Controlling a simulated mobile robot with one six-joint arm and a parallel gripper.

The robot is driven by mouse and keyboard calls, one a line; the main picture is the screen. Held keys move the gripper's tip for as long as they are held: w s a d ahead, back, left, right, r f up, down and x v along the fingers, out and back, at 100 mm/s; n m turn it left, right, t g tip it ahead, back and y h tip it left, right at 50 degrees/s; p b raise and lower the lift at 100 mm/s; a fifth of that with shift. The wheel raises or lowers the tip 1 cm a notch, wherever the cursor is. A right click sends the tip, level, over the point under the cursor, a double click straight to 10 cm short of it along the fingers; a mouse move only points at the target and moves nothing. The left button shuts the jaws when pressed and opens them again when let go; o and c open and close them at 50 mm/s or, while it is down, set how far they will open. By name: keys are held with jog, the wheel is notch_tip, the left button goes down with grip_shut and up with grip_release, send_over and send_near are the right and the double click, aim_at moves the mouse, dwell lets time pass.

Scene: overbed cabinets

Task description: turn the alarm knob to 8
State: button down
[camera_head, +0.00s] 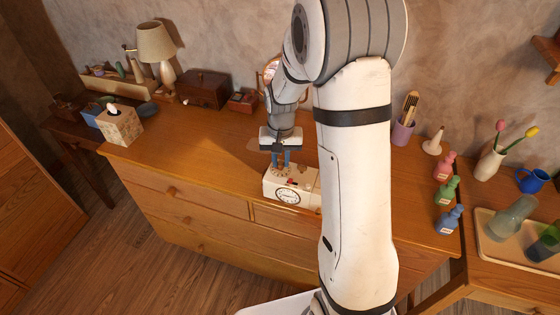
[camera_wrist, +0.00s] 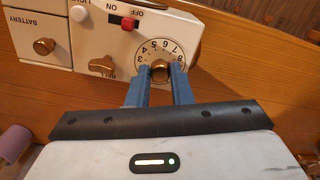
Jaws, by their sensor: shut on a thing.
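The white alarm clock (camera_head: 270,184) stands on the wooden dresser top, its round clock face toward the front. My gripper (camera_head: 281,164) reaches down onto its top from above. In the wrist view, the brass alarm knob (camera_wrist: 159,68) sits in the middle of a round numbered dial (camera_wrist: 150,48). My gripper's blue fingers (camera_wrist: 159,75) are shut on this knob, one on each side. Digits from about 3 to 8 show along the dial's visible part. The fingers hide the rest, and I cannot read the knob's pointer.
In the wrist view, the clock's top also has a red ON/OFF slider (camera_wrist: 128,23), a brass bell knob (camera_wrist: 102,65) and a battery cover with a brass knob (camera_wrist: 44,46). A tissue box (camera_head: 120,127) is left on the dresser; several small bottles (camera_head: 446,190) stand right.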

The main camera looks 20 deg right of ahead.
aim_at(281, 163)
jog(key=shift+n, duration=1.2)
jog(key=c, duration=1.3)
grip_release()
notch_tip(281, 163, up, 7)
jog(key=shift+r+b, duration=0.2)
jog(key=shift+b, duration=0.3)
jog(key=shift+r, duration=0.2)
